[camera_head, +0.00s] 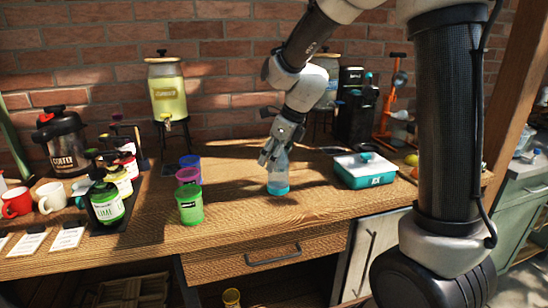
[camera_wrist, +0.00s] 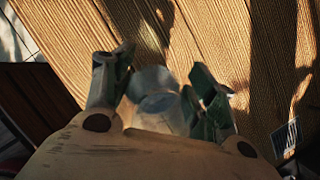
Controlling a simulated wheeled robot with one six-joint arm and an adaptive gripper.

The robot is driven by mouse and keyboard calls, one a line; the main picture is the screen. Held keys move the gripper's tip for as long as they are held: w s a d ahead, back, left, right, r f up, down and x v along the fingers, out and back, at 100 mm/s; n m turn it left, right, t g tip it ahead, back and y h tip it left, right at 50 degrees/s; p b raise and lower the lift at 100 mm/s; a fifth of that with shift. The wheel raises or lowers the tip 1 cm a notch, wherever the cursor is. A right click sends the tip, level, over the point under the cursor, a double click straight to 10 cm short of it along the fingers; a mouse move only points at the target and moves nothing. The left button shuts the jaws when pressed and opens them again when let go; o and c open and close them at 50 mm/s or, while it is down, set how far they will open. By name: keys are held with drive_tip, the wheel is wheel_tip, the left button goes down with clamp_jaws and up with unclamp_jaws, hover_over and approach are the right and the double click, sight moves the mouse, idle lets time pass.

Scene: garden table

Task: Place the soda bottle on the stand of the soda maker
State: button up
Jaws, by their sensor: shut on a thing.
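The soda bottle (camera_head: 278,181) is clear with a teal base and is upright on or just above the wooden table, near its front middle. My gripper (camera_head: 272,158) is shut on its upper part from above. In the wrist view the pale, clear bottle (camera_wrist: 158,100) shows between my two fingers. Whether its base touches the table is hard to tell.
An orange press (camera_head: 388,108) is right of the black machine. Dispenser (camera_head: 166,88), syrup bottles (camera_head: 106,203) and mugs (camera_head: 51,196) fill the left side.

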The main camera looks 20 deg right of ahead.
drive_tip(key=shift+f, duration=0.1)
drive_tip(key=o, duration=1.4)
drive_tip(key=shift+c, duration=0.2)
